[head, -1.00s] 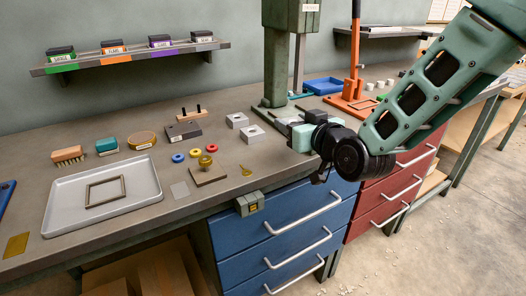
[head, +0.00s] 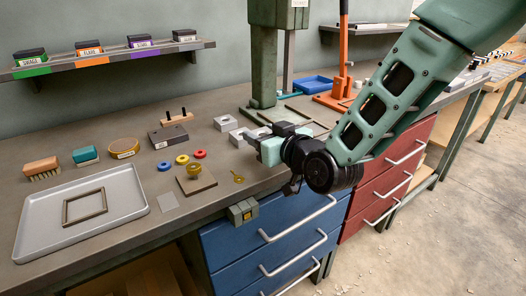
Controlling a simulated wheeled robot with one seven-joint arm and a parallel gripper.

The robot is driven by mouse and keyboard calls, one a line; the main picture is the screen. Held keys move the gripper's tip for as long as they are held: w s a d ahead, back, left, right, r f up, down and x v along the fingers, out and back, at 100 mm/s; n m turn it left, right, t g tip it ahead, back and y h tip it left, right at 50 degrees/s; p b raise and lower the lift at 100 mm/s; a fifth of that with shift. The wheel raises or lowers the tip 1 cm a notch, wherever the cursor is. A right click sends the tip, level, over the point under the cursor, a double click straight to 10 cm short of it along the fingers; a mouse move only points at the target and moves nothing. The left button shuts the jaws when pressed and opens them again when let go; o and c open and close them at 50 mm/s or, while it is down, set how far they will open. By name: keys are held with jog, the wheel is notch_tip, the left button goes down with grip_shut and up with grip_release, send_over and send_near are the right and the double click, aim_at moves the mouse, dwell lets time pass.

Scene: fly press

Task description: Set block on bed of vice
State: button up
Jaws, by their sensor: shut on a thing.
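My gripper (head: 266,145) hangs over the bench at the right of the blocks, its pale green fingers shut on a light grey piece (head: 261,133). The piece is mostly hidden by the fingers, so its full shape cannot be told. Two pale grey blocks with a hole on top stand on the bench to its left, one farther back (head: 226,123) and one nearer (head: 239,138). A small grey-green fixture with a yellow mark, which looks like the vice (head: 243,212), sits at the bench's front edge, below and left of my gripper in the picture.
A green press column (head: 264,65) stands behind my gripper. A brown plate with a brass knob (head: 196,182), a brass tag (head: 238,179) and coloured rings (head: 182,159) lie left of the fixture. A grey tray (head: 128,205) is at left. Blue drawers (head: 265,230) are below.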

jog(key=shift+f, duration=2.05)
jog(key=shift+f+b, duration=0.2)
jog(key=shift+b, duration=0.2)
jog(key=o, duration=1.1)
jog(key=shift+p, duration=0.4)
